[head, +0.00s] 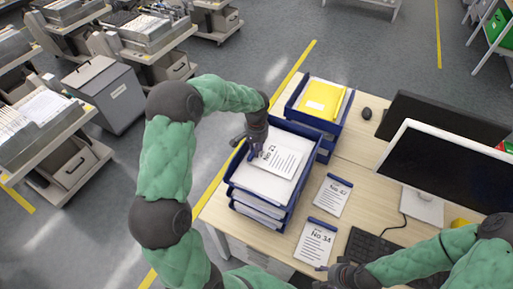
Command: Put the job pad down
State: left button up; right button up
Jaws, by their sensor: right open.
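A white job pad marked No 21 (284,161) with a blue top edge is over the upper level of the stacked blue paper tray (233,184), above white paper. My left gripper (256,150) is at the pad's blue edge and appears shut on it. Whether the pad touches the paper below is hard to tell. A pad marked No 34 (315,243) lies on the wooden desk (360,155). Another pad, apparently No 42 (332,196), lies just behind it. My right gripper (328,272) is open, low at the front edge of pad No 34, apparently empty.
A second blue tray (342,112) holding a yellow folder (322,98) stands behind the first. Feeder trolleys (75,165) stand on the floor at left.

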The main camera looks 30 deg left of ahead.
pick_arm(q)
jog(key=o, duration=0.4)
jog(key=shift+c, duration=0.2)
notch_tip(320, 180, up, 12)
jog(key=p, duration=0.1)
jog(key=shift+r, duration=0.2)
